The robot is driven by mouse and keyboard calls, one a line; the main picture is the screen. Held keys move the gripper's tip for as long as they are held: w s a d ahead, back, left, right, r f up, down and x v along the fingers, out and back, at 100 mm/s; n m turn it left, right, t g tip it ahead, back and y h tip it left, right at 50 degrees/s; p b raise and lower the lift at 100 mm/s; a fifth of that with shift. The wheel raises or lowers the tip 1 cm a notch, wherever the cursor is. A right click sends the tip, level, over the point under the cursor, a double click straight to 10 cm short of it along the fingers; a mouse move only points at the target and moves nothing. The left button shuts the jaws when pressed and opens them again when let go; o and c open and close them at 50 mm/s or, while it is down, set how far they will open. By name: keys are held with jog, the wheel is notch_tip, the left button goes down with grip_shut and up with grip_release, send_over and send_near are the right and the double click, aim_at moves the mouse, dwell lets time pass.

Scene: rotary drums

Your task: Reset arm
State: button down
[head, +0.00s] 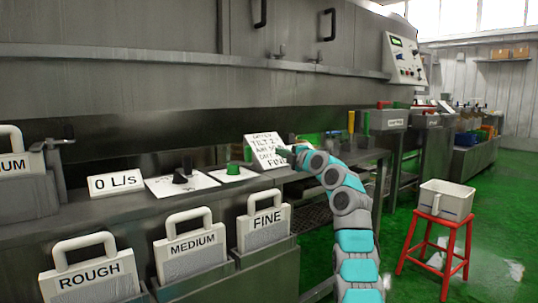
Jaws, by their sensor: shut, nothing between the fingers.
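My arm reaches up from the bottom of the head view, with teal and grey links. My gripper (284,152) is small and dark at the arm's far end, shut and empty. It is in front of or close to the white sign (262,155) with handwritten-style text; I cannot tell whether they touch. A green knob (236,168) on a white plate sits left of the gripper on the steel counter. A black knob (181,176) on another white plate is farther left.
A "0 L/s" display (115,183) stands on the counter (90,211). Handled panels marked ROUGH (92,278), MEDIUM (190,250) and FINE (266,225) stand below the counter's front. A red stool (437,237) carries a white bin (446,199) at right. Green floor (400,205) is clear between.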

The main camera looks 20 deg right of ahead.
jog(key=a+f+m+g+h, duration=0.2)
jog(key=a+f+m+g, duration=0.15)
jog(key=a+m, duration=0.2)
jog(key=s+a+f+m+g+h, duration=0.1)
jog(key=s+a+f+m+g, duration=0.2)
jog(key=s, duration=0.4)
jog(key=s+a+f+m+g+h, duration=0.1)
jog(key=s+a+f+m+g, duration=0.2)
jog(key=s, duration=0.4)
jog(key=s+a+f+m+g, duration=0.1)
jog(key=s+f+m+g, duration=0.2)
jog(key=s, duration=1.6)
jog(key=s+a+f+m+g+h, duration=0.1)
jog(key=s+a+f+m+g, duration=0.1)
jog(key=s+f, duration=0.9)
jog(key=s+a+f+m+g+h, duration=0.1)
jog(key=s+f+m+g, duration=0.3)
jog(key=s, duration=2.3)
notch_tip(320, 180, down, 4)
jog(key=shift+a+f+m, duration=0.1)
jog(key=shift+a+m, duration=0.15)
jog(key=shift+m, duration=0.4)
jog(key=shift+g, duration=0.25)
